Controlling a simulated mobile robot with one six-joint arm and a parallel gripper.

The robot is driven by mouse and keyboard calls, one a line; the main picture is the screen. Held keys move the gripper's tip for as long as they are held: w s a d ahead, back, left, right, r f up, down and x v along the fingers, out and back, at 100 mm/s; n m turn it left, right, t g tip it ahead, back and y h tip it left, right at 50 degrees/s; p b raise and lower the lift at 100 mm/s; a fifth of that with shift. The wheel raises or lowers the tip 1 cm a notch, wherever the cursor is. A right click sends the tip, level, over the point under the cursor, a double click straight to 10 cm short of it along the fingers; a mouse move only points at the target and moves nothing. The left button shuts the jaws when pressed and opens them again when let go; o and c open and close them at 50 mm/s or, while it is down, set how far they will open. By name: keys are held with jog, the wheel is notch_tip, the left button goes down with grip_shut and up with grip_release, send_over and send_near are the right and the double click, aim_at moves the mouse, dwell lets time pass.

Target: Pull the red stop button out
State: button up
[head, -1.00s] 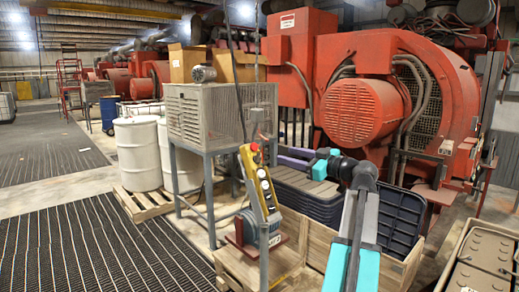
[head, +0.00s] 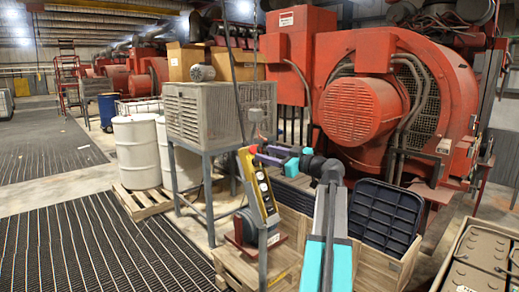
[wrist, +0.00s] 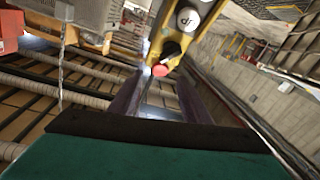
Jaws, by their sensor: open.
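The red stop button (wrist: 160,70) is at the end of a yellow control pendant (wrist: 178,32) in the wrist view. The pendant also shows in the head view (head: 259,190), tilted on a grey post, with its button end at the top. My gripper (wrist: 161,84) is open. Its two purple fingers point at the button, which appears between their far ends. I cannot tell whether they touch it or stop short. In the head view my gripper (head: 262,154) is at the pendant's top, and the button is largely hidden there.
A grey caged unit on a metal stand (head: 205,110) is left of the pendant. Black crates (head: 385,215) in a wooden box and a large red engine (head: 400,100) are at right. White drums (head: 137,150) stand at left, with open floor before them.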

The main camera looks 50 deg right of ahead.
aim_at(254, 150)
jog(key=shift+w+a+p, duration=0.1)
jog(key=shift+w+p, duration=0.55)
jog(key=shift+w, duration=1.75)
grip_shut()
